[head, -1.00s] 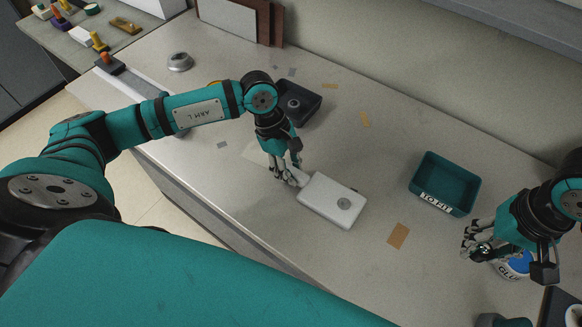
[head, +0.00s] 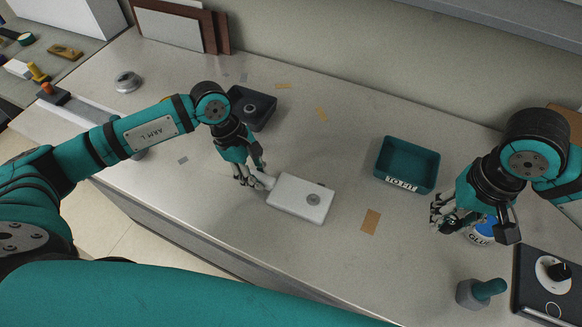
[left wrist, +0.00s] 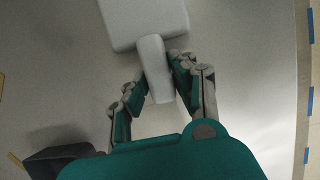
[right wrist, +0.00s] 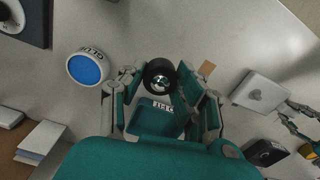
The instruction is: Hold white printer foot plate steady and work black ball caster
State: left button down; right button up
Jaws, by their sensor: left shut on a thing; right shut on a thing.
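The white printer foot plate (head: 290,201) lies flat on the counter, with a round grey seat towards its right end. My left gripper (head: 257,183) is shut on the narrow tab at the plate's left end. The left wrist view shows the tab (left wrist: 155,68) between the fingers. My right gripper (right wrist: 160,88) is shut on the black ball caster (right wrist: 152,76), a black ring around a shiny ball. In the head view my right gripper (head: 440,217) is right of the plate, apart from it, in front of the teal bin; fingers mostly hide the caster there.
The teal TO FIT bin (head: 433,177) stands behind the right gripper. A blue-topped glue pot (right wrist: 88,69) is close beside that gripper. A dark tray (head: 266,117) sits behind the left gripper. An orange patch (head: 371,221) marks otherwise clear counter between plate and right gripper.

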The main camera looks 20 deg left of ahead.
jog(key=shift+a, duration=0.1)
jog(key=w+a+f+n, duration=0.1)
jog(key=w+a, duration=0.1)
jog(key=a, duration=0.4)
jog(key=w+a+f+n, duration=0.1)
jog(key=w+a, duration=0.1)
jog(key=a, duration=0.5)
jog(key=n, duration=0.2)
send_over(314, 196)
jog(key=shift+a+f, duration=0.1)
jog(key=shift+f, duration=0.35)
jog(key=shift+f, duration=2.3)
jog(key=shift+f, duration=0.2)
